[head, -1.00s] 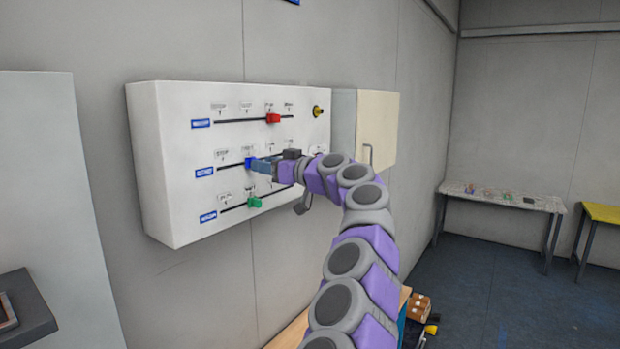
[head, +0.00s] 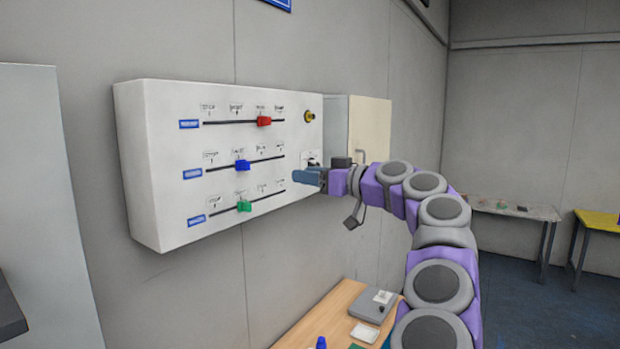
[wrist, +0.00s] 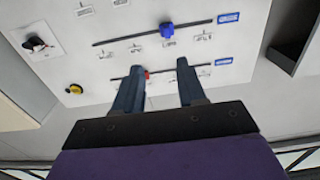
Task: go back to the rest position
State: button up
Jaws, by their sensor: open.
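My gripper (head: 298,176) is held out in front of the right part of the white slider panel (head: 160,215), apart from the sliders. In the wrist view its two fingers (wrist: 158,88) are spread with nothing between them. The blue slider knob (head: 242,165) sits on the middle track, near its second label. The red knob (head: 264,121) is on the top track, toward the right. The green knob (head: 244,206) is on the bottom track. The blue knob (wrist: 167,30) also shows in the wrist view beyond the fingers.
A beige wall cabinet (head: 370,128) with a handle stands right of the panel, behind my arm. Below is a wooden table (head: 325,318) with a grey device (head: 372,304) on it. A yellow table (head: 600,220) is at the far right.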

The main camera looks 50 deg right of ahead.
jog(key=w+a+f+n+g+y+b, duration=0.1)
jog(key=w+a+f+g+y, duration=0.1)
jog(key=a, duration=0.6)
jog(key=w+a+f+n+g+y+b, duration=0.1)
jog(key=w+a+n+g+y+b, duration=0.1)
jog(key=a, duration=0.7)
jog(key=w+a+f+n+g+y+b, duration=0.1)
jog(key=a+f+y, duration=0.1)
jog(key=a, duration=0.6)
jog(key=s+a+f+g+b, duration=0.1)
jog(key=s+a+f+g, duration=0.15)
jog(key=a+f, duration=0.5)
jog(key=s+a+f+g+b, duration=0.25)
jog(key=a+f, duration=0.25)
jog(key=a, duration=0.5)
jog(key=s+a+f+m+g+h+b, duration=0.1)
jog(key=s+a+f+g+h, duration=0.15)
jog(key=s+f, duration=0.45)
jog(key=s+a+f+g+h+b, duration=0.1)
jog(key=s+a+f+g, duration=0.2)
jog(key=f, duration=0.9)
jog(key=s+d+f+m+g+h+b, duration=0.1)
jog(key=s+d+f+m+g+h, duration=0.1)
jog(key=s+f, duration=0.6)
jog(key=s+d+f+m+g+h+b, duration=0.1)
jog(key=s+d+f+g+b, duration=0.1)
jog(key=s+f, duration=0.6)
jog(key=shift+d+f+m+h, duration=0.25)
jog(key=shift+m+h, duration=0.1)
jog(key=shift+m, duration=0.05)
